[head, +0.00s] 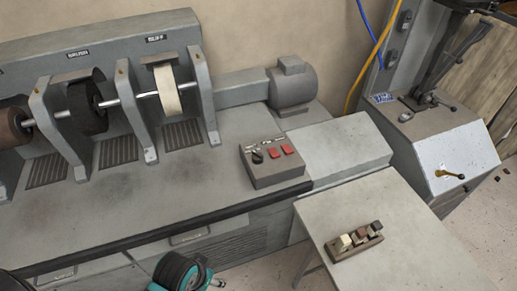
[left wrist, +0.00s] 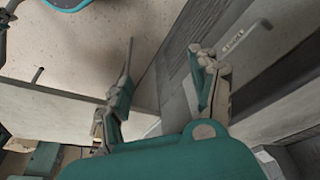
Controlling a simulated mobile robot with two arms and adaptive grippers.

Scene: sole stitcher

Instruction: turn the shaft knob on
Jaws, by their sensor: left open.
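The shaft knob (head: 257,157) is a small black knob on top of a grey-brown control box (head: 277,178), near its left side. The box stands on the grey machine bench, in the middle of the head view. The knob's exact pointing direction is too small to tell. My left gripper (left wrist: 163,72) shows in the left wrist view with its two fingers spread apart and nothing between them. The knob and the control box do not show in that view. A black and teal part of mine is at the bottom of the head view, well apart from the box. My right gripper is not in view.
A pale table (head: 400,255) with a small block rack (head: 355,241) is at front right. The bench around the box is clear.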

